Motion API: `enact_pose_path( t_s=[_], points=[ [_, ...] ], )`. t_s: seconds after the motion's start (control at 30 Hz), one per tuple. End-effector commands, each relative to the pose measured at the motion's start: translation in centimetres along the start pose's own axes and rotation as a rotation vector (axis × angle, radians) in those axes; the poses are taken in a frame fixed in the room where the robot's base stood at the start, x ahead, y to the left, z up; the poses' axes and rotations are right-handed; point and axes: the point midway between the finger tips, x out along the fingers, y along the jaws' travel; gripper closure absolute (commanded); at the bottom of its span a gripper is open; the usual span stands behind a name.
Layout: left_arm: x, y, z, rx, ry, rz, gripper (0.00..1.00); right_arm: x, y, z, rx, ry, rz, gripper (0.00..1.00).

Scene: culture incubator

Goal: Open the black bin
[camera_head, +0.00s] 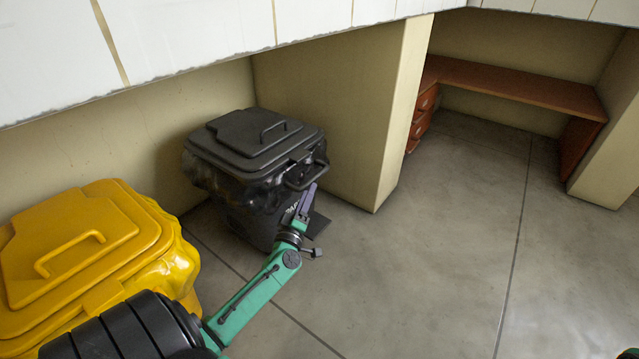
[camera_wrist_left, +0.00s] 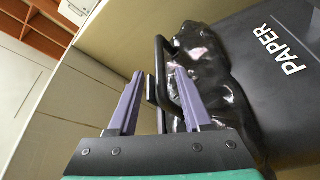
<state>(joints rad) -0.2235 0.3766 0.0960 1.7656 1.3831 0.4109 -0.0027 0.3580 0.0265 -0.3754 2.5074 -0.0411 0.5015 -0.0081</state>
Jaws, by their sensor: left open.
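The black bin (camera_head: 250,205) stands under the counter against the wall, with its lid (camera_head: 250,140) down and a black bag bulging around the rim. A looped handle (camera_head: 306,175) sticks out at its front right. My left gripper (camera_head: 311,192) is at the bin's front, just below that handle. In the left wrist view the purple fingers (camera_wrist_left: 158,90) are spread, with the black handle bar (camera_wrist_left: 160,75) showing between and beyond them. I cannot tell whether they touch it. The bin's face reads "PAPER" (camera_wrist_left: 281,49). My right gripper is not in view.
A yellow bin (camera_head: 75,245) with its lid down stands to the left, close to my left arm. A beige counter panel (camera_head: 345,110) rises just right of the black bin. A brown desk (camera_head: 515,85) is at the back right. The grey floor (camera_head: 440,270) in front is clear.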

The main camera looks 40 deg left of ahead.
Motion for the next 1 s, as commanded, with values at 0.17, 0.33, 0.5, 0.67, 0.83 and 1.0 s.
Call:
enact_pose_path(
  t_s=[0.17, 0.33, 0.5, 0.67, 0.83, 1.0],
  points=[
    [4.4, -0.1, 0.1, 0.0, 0.001, 0.003, 0.5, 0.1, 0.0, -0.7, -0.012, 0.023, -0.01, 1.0],
    [6.5, -0.1, 0.1, 0.001, -0.001, 0.001, 0.5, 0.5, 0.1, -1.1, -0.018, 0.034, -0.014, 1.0],
    [6.7, 0.0, 0.1, 0.002, -0.002, -0.001, 0.5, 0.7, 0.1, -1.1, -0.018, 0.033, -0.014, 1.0],
    [6.7, 0.0, 0.1, 0.002, -0.002, -0.001, 0.77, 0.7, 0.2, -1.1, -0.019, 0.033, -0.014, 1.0],
    [6.6, 0.0, 0.1, 0.002, -0.002, -0.001, 1.0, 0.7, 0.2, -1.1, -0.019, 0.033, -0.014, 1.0],
    [6.6, -0.1, 0.1, 0.002, -0.002, -0.001, 1.0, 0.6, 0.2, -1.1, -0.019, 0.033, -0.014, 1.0]
  ],
)
